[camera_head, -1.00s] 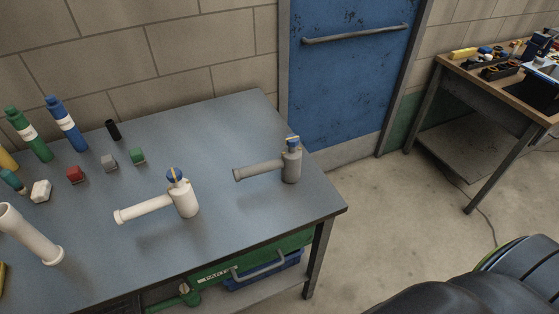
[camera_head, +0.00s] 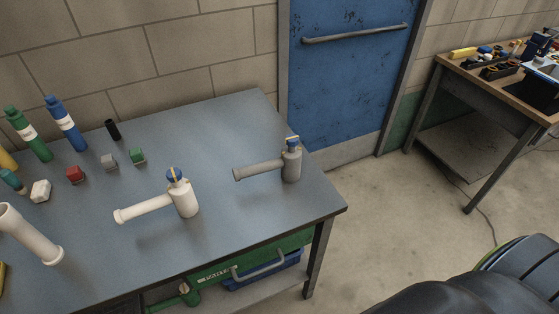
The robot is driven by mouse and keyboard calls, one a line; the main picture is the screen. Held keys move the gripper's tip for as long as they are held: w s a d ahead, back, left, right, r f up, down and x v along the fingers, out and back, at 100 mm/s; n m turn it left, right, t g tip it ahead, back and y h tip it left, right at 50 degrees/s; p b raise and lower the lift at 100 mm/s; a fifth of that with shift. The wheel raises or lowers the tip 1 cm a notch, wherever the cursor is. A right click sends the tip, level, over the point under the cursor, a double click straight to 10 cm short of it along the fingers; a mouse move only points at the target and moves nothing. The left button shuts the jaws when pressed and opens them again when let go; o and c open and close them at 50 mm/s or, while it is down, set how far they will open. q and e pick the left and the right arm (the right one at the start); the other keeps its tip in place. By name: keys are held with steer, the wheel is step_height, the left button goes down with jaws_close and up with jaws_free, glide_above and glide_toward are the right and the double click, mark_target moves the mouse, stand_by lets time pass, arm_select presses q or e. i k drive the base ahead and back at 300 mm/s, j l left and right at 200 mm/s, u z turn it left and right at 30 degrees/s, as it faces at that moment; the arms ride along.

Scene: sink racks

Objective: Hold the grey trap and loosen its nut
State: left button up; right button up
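The grey trap (camera_head: 290,166) stands upright near the right end of the blue-grey table (camera_head: 235,125). Its pipe points left, and a blue nut (camera_head: 292,144) with a yellow mark sits on its top. A white trap (camera_head: 185,199) of like shape stands to its left and nearer to me, with its own blue nut (camera_head: 175,174). Neither of my grippers is in view. A dark rounded shape fills the bottom right corner, and I cannot tell any gripper in it.
A white pipe (camera_head: 32,236) is at the table's left. Small red (camera_head: 76,175), grey (camera_head: 109,162) and green (camera_head: 137,156) blocks and several bottles (camera_head: 66,124) stand behind. A green drawer (camera_head: 215,275) is below the tabletop. The table around the grey trap is clear.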

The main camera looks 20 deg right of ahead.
mark_target(292, 140)
steer(key=i+l, duration=0.15)
steer(key=l, duration=0.25)
steer(key=i+l, duration=0.15)
steer(key=l, duration=0.2)
steer(key=i+l, duration=0.1)
steer(key=l, duration=0.3)
